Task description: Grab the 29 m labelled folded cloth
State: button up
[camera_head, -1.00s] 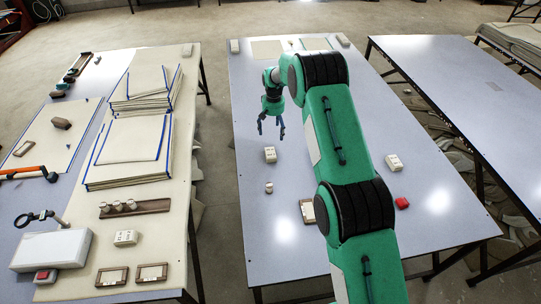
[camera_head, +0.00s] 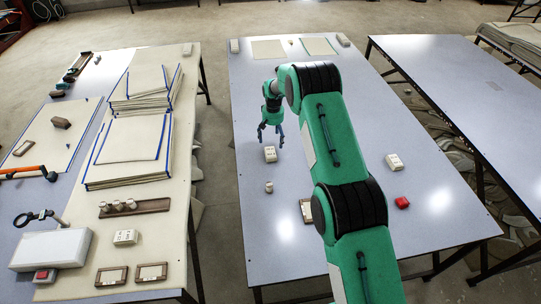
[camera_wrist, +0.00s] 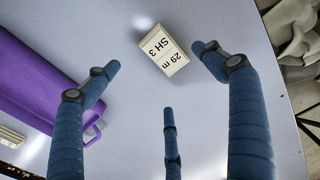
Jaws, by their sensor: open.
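A small cream folded cloth block (camera_wrist: 162,50) with the printed label "29 m SH 3" lies on the pale table in the wrist view. The label reads upside down there. In the head view a small cream block (camera_head: 270,154) lies on the middle table just in front of my gripper and seems to be the same one; its print is too small to read. My gripper (camera_head: 271,135) is above the table with its blue fingers spread and nothing between them. In the wrist view the open fingers (camera_wrist: 160,72) point toward the block, which is beyond the fingertips and apart from them.
On the middle table (camera_head: 250,235) are another cream block (camera_head: 393,162), a red block (camera_head: 402,202), a small round piece (camera_head: 269,187) and a frame (camera_head: 307,211) partly behind my arm. Flat sheets (camera_head: 268,50) lie at its far end. The left table holds cloth stacks (camera_head: 128,150).

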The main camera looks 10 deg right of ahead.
aim_at(273, 152)
jog(key=shift+f, duration=1.75)
jog(key=shift+f, duration=0.1)
jog(key=shift+f+b, duration=0.4)
jog(key=shift+f, duration=2.15)
jog(key=c, duration=1.2)
